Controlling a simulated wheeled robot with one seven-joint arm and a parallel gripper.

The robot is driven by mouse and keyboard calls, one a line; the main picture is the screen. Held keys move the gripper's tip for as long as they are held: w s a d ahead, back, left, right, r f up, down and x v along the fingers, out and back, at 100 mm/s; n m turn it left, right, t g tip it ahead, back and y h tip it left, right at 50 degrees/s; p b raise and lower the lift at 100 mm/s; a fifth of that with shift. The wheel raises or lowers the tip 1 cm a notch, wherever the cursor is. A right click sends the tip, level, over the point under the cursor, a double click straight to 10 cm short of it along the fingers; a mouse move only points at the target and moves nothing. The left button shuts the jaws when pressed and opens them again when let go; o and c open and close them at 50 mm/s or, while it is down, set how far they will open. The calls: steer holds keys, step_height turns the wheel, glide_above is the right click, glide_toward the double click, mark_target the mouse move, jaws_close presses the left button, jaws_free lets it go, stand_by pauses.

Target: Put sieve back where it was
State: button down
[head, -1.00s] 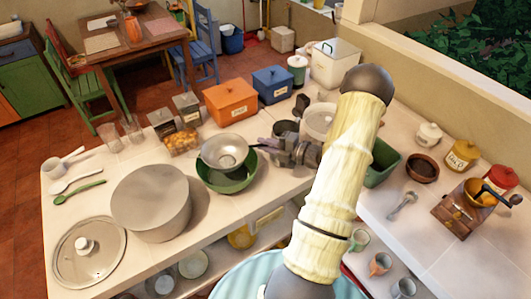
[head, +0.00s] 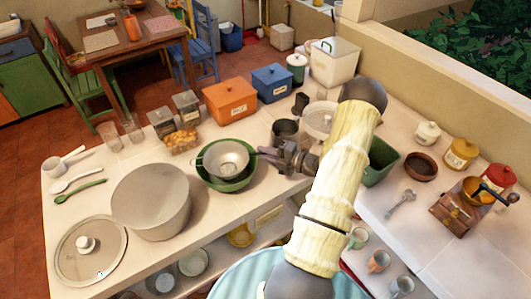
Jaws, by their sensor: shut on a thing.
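The sieve (head: 228,157) is a grey metal bowl-shaped strainer with a small loop on its left rim. It sits in or just over the green bowl (head: 213,181) on the counter, and the bowl's rim shows around it. My gripper (head: 266,154) comes in from the right and is shut on the sieve's handle at its right side. The fingers hide most of the handle. I cannot tell whether the sieve touches the bowl.
A large grey pot (head: 150,200) stands left of the bowl, with a glass lid (head: 90,252) in front. Behind are an orange box (head: 230,102), a blue box (head: 272,84) and a jar of orange snacks (head: 181,141).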

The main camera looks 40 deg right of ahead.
steer(key=c, duration=1.4)
jaws_free()
steer(key=shift+f, duration=0.1)
steer(key=shift+r+p, duration=0.35)
steer(key=b+v, duration=0.4)
steer(key=v, duration=0.8)
steer(key=shift+b, duration=0.35)
